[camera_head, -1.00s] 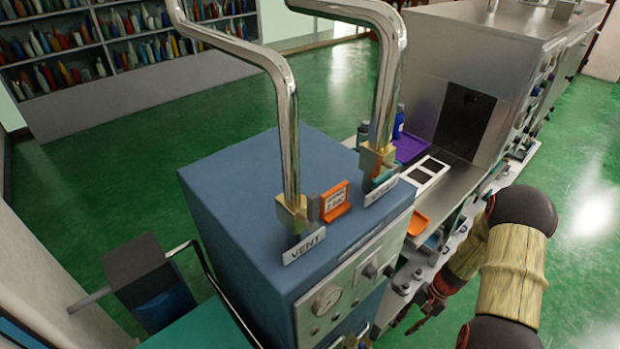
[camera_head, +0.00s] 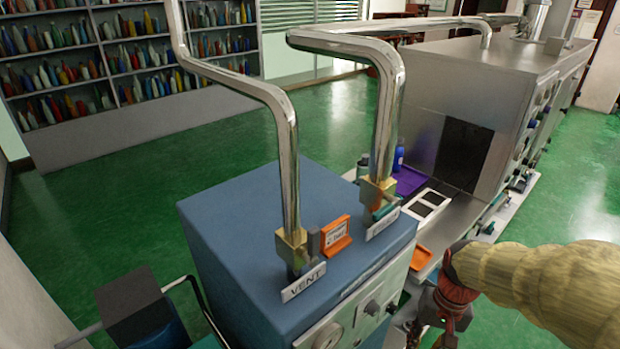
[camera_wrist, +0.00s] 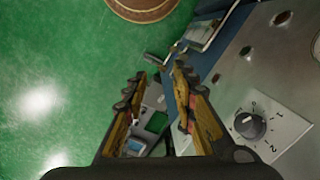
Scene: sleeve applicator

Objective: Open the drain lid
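I cannot make out a drain lid with certainty in either view. A blue cabinet (camera_head: 250,215) stands in the middle of the head view, with a control panel on its front side. My gripper (camera_wrist: 158,82) is open in the wrist view, its two fingers apart with nothing held between them. It hangs beside the panel (camera_wrist: 265,65), which carries a numbered dial (camera_wrist: 249,124) right of the fingers. A metal bracket or handle (camera_wrist: 208,30) shows beyond the fingertips. In the head view the gripper is low at the right of the cabinet, partly cut off and unclear.
Two bent metal pipes (camera_head: 289,150) rise from the cabinet top, by a VENT label (camera_head: 304,283) and an orange sign (camera_head: 336,234). A steel machine (camera_head: 470,80) stands behind at the right. Green floor (camera_head: 330,120) is open at the left. Bottle shelves (camera_head: 100,60) stand far back.

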